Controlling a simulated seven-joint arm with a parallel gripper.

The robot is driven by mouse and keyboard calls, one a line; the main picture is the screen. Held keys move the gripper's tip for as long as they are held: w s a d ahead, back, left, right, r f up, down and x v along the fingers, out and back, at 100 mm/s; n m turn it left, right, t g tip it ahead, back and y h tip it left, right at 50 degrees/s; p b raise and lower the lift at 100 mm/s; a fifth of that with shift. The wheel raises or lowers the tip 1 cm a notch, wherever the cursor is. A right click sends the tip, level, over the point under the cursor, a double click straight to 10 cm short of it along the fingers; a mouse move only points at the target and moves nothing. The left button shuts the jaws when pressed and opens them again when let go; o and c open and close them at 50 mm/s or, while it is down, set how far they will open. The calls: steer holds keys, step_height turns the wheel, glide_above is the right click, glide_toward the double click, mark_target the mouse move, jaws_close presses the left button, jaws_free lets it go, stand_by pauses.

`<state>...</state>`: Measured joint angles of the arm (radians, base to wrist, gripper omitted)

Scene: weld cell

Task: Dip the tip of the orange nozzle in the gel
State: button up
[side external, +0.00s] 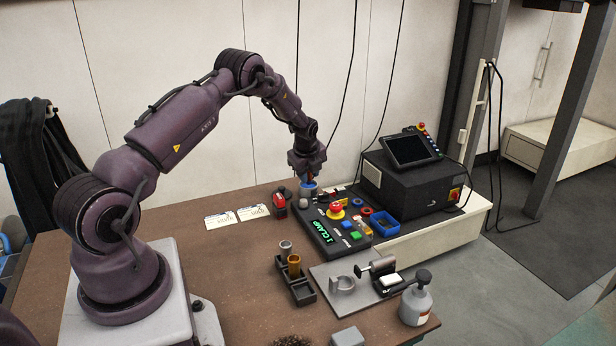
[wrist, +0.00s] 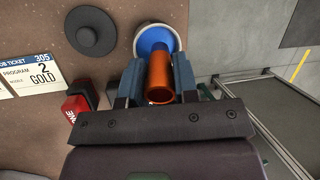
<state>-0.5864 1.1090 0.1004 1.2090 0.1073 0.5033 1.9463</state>
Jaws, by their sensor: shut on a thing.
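My gripper (wrist: 158,85) is shut on the orange nozzle (wrist: 159,80), a copper-coloured cylinder standing between its two fingers. Beyond the nozzle in the wrist view is a round pot with a white rim (wrist: 178,43) and blue gel (wrist: 152,38) inside. The nozzle's far end overlaps the blue gel in that view; I cannot tell whether it touches the gel. In the side view my gripper (side external: 309,176) points down right over the blue pot (side external: 309,189) at the back of the bench, and the nozzle is mostly hidden by the fingers.
A "1 CLAMP" button panel (side external: 328,238) stands close to the pot. A red and black item (side external: 279,204) and job tickets (side external: 221,220) lie left of it. A dark rack (side external: 303,293) in front holds a grey nozzle (side external: 286,248) and a gold nozzle (side external: 294,264). A dark disc (wrist: 90,30) lies near the pot.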

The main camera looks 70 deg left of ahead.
steer(key=shift+r, duration=2.85)
